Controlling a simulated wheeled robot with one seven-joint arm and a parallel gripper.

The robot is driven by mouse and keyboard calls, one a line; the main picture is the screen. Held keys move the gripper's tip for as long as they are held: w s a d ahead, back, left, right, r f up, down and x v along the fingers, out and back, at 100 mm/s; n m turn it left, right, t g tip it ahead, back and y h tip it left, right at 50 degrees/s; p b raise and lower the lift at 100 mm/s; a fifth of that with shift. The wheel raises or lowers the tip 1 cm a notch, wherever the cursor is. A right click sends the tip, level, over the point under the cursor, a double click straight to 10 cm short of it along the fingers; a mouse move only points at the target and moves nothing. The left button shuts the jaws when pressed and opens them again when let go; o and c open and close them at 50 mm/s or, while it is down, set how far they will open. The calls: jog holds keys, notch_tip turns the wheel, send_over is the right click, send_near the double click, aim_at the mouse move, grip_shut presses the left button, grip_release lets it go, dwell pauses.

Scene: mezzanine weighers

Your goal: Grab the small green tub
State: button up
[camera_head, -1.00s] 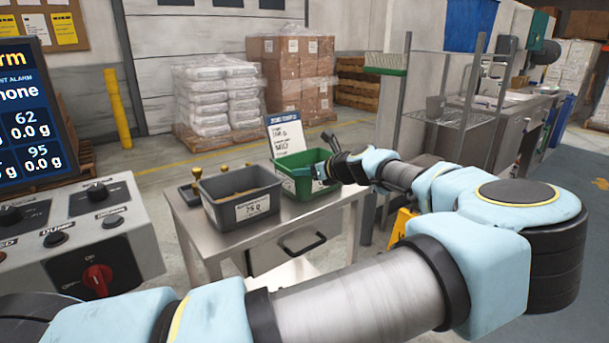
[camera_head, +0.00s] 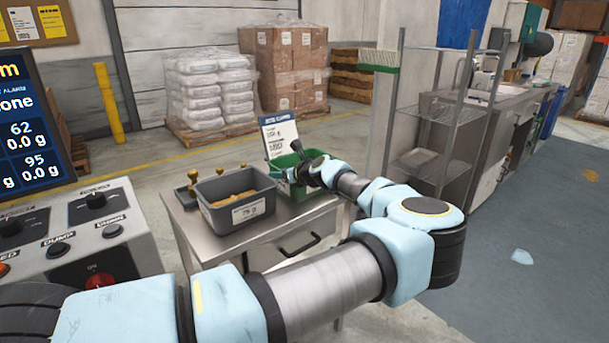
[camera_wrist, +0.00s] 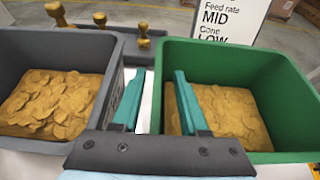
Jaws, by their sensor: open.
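The small green tub (camera_wrist: 270,143) holds brown flat chips and fills the right of the wrist view. In the head view the green tub (camera_head: 283,163) stands on the steel table, partly hidden behind my arm. My gripper (camera_wrist: 158,98) is open, with teal fingers pointing at the tub's left wall. The left finger shows in the gap between the two tubs and the right finger shows over the green tub's inside, so the wall lies between them. I cannot tell whether either finger touches it. In the head view my gripper (camera_head: 300,172) is at the tub, fingers mostly hidden.
A grey tub (camera_head: 215,218) of chips stands close on the left. Brass weights (camera_head: 192,180) stand behind it. A sign card (camera_head: 281,136) stands behind the green tub. A control panel (camera_head: 130,245) is at left, a wire rack (camera_head: 433,130) at right.

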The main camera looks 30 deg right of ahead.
jog(key=shift+c, duration=0.3)
grip_shut()
dwell(1.1)
